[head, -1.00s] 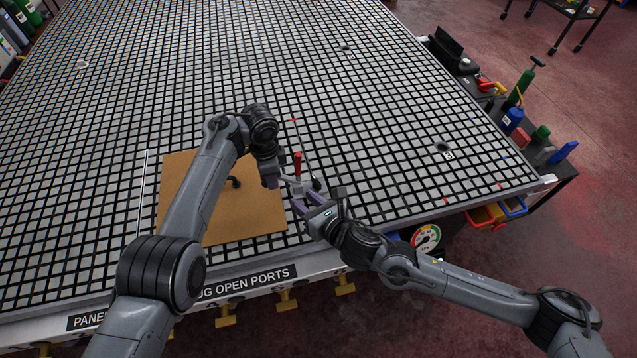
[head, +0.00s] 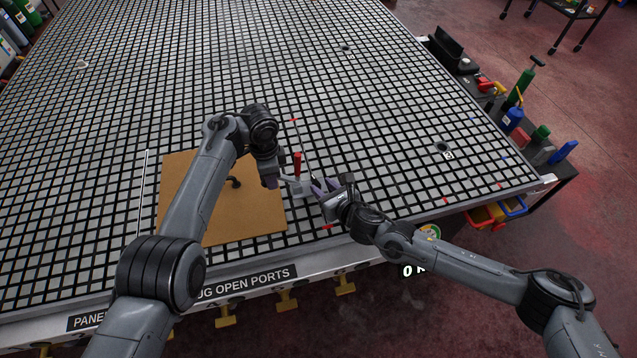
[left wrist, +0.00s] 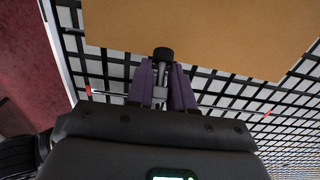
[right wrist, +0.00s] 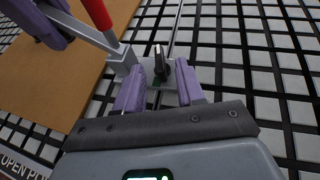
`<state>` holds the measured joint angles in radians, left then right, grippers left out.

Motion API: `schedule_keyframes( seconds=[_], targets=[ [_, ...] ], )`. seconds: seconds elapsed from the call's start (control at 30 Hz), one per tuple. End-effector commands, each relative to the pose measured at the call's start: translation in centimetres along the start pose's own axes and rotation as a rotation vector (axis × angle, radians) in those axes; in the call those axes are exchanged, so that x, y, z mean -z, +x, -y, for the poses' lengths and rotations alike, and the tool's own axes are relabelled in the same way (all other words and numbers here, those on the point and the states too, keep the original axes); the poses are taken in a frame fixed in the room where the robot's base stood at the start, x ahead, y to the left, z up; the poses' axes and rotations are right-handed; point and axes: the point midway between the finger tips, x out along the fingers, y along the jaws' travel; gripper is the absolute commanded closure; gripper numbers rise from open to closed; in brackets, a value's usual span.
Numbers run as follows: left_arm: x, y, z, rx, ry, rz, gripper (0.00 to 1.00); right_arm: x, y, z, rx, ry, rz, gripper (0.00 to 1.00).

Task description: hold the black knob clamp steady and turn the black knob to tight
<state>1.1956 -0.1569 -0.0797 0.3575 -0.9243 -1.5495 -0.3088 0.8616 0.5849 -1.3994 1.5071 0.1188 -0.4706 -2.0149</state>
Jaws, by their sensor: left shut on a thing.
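A grey metal clamp with an upright red handle (head: 297,163) stands at the right edge of the brown board. My left gripper (head: 270,182) is at its left side. In the left wrist view the purple fingers (left wrist: 162,82) are shut on a grey metal part of the clamp, and a black round tip (left wrist: 163,53) shows just beyond them. My right gripper (head: 319,188) is at the clamp's right side. In the right wrist view its fingers (right wrist: 160,72) stand apart around a small dark upright piece (right wrist: 159,60), probably the black knob, with gaps visible. The knob's setting cannot be read.
The brown board (head: 260,218) lies on the gridded table (head: 400,140), with a small black piece (head: 235,182) on it. The far table is mostly clear. A side shelf with bottles (head: 525,80) and coloured bins (head: 490,213) stands along the right edge.

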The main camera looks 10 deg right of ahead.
Motion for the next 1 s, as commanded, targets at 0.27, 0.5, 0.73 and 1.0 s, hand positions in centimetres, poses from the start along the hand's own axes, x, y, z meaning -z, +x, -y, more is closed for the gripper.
schedule_keyframes(
  seconds=[0.27, 0.5, 0.73, 1.0],
  targets=[
    [0.0, 0.0, 0.0, 0.0, -0.001, 0.001, 1.0, 0.0, 2.6, -0.1, -0.001, 0.001, 0.001, 0.62],
    [0.0, 0.0, 0.0, 0.0, -0.001, 0.001, 1.0, 0.0, 3.2, 0.0, 0.0, 0.001, 0.0, 0.62],
    [0.0, 0.0, 0.0, 0.0, -0.001, 0.0, 1.0, 0.0, 3.2, 0.0, -0.001, 0.001, 0.0, 0.63],
    [0.0, 0.0, 0.0, 0.0, -0.001, 0.0, 1.0, 0.0, 3.2, 0.0, -0.001, 0.001, 0.0, 1.0]
  ],
)
